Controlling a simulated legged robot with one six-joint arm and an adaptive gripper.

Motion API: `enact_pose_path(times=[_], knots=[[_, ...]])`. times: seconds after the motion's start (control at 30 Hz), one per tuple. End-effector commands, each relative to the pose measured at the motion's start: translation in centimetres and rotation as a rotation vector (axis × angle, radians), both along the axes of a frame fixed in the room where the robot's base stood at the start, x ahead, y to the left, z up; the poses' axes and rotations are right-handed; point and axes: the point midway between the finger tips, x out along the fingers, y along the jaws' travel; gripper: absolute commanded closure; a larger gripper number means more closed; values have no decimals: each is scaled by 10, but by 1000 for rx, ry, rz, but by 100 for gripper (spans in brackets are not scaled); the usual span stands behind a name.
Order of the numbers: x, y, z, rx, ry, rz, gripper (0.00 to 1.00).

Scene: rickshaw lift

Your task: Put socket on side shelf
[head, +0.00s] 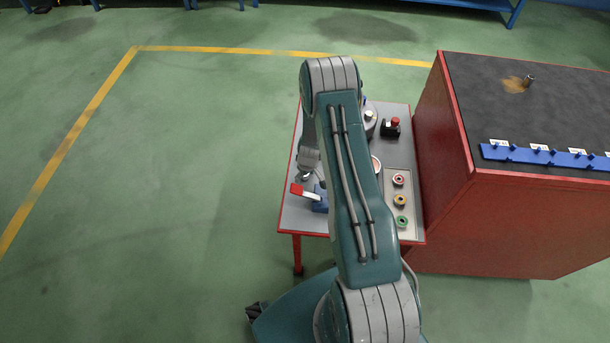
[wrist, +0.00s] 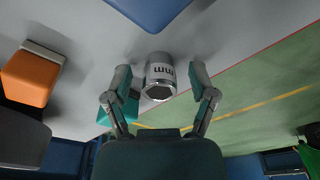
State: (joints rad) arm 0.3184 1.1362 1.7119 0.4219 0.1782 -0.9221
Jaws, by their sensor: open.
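A silver cylindrical socket (wrist: 160,72) with "mm" lettering sits on a grey surface in the wrist view. My gripper (wrist: 160,78) is open, one finger on each side of the socket, with gaps visible. In the head view my arm hides much of the low table, and I cannot make out the gripper or this socket clearly. The low grey table (head: 407,155) has a red frame. A small dark metal cylinder (head: 529,80), possibly another socket, stands on a tan patch on the red cabinet's dark top (head: 480,95).
A blue rail (head: 545,156) with white labels runs along the cabinet top. The low table bears a red-handled blue device (head: 319,200), a red button box (head: 391,127) and a tray (head: 391,178) with coloured rings. An orange block (wrist: 30,75) is left in the wrist view. Floor left is clear.

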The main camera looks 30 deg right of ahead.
Motion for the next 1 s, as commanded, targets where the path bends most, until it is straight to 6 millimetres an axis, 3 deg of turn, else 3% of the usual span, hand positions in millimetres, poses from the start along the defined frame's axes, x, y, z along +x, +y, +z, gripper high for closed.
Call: enact_pose_path(times=[0.17,0.6,0.9,1.0], knots=[[-1,-1,15,-1,-3,0,27],[-13,-3,96,-1,-3,0,27],[-17,-3,123,0,-2,0,27],[-14,2,144,-1,-18,-2,27]])
